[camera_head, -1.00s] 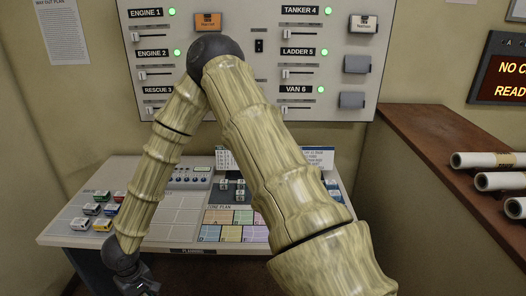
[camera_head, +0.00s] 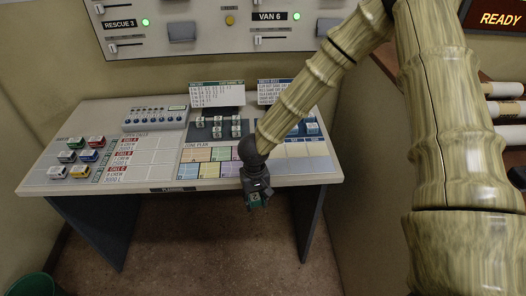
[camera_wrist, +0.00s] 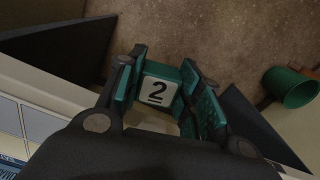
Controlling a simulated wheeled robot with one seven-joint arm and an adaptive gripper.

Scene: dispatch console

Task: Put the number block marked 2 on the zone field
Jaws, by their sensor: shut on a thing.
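The number block marked 2 (camera_wrist: 157,91) is a white-faced cube between the teal finger pads in the wrist view. My gripper (camera_head: 257,202) is shut on it and holds it in front of the desk's front edge, above the floor; in the wrist view my gripper (camera_wrist: 160,88) points down with the 2 facing the camera. The zone plan (camera_head: 208,162), a grid of coloured areas, lies on the desk left of my gripper. Pale cells (camera_head: 148,158) beside red-headed call labels lie further left. The small print does not show clearly which cell is the zone field.
Other number blocks (camera_head: 218,131) stand on a dark mat behind the zone plan. Several toy vehicles (camera_head: 72,156) stand at the desk's left. Upright cards (camera_head: 217,93) stand at the back. A green bin (camera_head: 36,287) is on the floor at left.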

